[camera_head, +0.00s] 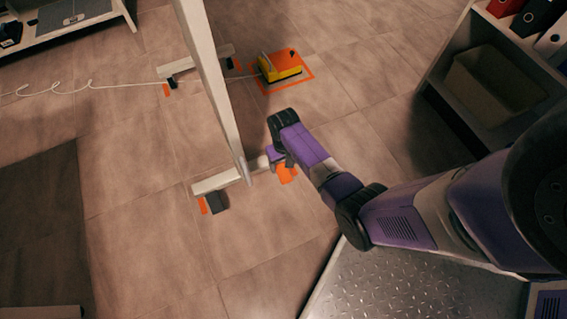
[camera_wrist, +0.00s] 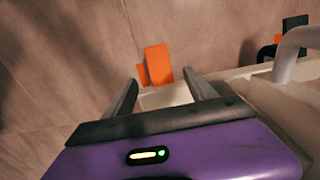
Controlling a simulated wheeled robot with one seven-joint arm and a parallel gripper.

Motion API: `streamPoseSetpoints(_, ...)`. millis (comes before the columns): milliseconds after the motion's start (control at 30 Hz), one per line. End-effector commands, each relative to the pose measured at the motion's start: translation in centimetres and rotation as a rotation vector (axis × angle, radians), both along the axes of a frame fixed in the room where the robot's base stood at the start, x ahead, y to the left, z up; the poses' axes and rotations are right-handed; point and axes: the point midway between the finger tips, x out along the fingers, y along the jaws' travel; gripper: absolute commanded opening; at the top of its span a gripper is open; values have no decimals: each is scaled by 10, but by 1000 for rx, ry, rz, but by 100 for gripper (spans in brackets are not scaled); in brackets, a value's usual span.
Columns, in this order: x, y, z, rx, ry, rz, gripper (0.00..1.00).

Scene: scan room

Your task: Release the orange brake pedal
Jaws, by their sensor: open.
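The orange brake pedal (camera_head: 288,174) is at the right end of the near foot bar (camera_head: 219,183) of a pale stand, low by the floor. In the wrist view the pedal (camera_wrist: 158,64) is a bright orange tab just beyond my open fingertips (camera_wrist: 160,80), lying between their lines. A smaller orange patch touches its left side. The pale foot bar (camera_wrist: 166,96) passes between my fingers. My gripper (camera_head: 273,156) is low beside that bar end in the head view, partly hidden by my wrist. I cannot tell whether a finger touches the pedal.
The stand's pale post (camera_head: 215,75) rises left of my arm. A black castor (camera_head: 217,202) sits at the bar's other end. A yellow foot switch (camera_head: 280,66) stands on an orange floor square, with a white cable (camera_head: 110,86) running left. Shelves (camera_head: 490,85) stand at right.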

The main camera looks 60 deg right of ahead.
Motion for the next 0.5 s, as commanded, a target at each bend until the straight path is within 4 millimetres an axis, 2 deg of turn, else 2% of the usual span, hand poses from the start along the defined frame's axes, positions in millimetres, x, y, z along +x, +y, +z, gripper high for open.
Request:
streamPoseSetpoints(167, 1, -2, -16, 9, 15, -6, 65)
streamPoseSetpoints(500, 1, -2, -65, 8, 12, -5, 65)
